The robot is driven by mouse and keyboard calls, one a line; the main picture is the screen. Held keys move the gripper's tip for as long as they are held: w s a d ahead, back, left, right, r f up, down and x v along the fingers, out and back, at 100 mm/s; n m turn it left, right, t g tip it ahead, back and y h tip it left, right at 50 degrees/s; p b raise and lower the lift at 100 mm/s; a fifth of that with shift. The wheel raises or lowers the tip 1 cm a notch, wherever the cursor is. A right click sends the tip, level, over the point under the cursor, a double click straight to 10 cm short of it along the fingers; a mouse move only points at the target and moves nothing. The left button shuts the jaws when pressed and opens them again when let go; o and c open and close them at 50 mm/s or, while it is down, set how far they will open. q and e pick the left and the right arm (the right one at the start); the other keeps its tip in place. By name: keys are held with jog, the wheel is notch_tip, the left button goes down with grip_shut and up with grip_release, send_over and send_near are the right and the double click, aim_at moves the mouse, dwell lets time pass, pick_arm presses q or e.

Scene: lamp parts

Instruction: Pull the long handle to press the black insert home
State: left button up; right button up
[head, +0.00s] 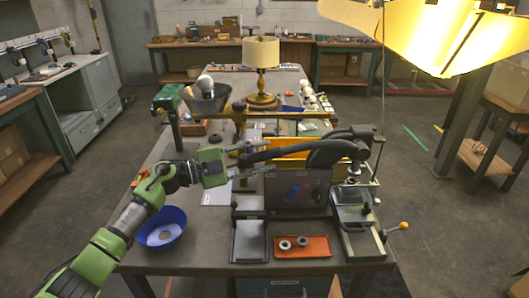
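My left gripper (232,162) comes in from the left, at the free left end of the long black handle (285,151). The handle runs right, curving into the thick black head of a press (328,153). The fingers overlap the handle's end, but I cannot tell whether they are closed on it. The press stands at the right of the bench with a dark panel (290,192) below the handle. I cannot make out the black insert. My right gripper is not in view.
A blue bowl (168,240) lies below my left arm. An orange tray (320,247) with small rings and a grey tray (249,252) are at the front edge. A lamp (261,55) stands behind; a bright yellow shade (440,30) hangs upper right.

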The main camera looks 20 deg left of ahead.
pick_arm(q)
jog(key=shift+w+d, duration=0.3)
jog(key=shift+d, duration=0.05)
jog(key=shift+c, duration=0.3)
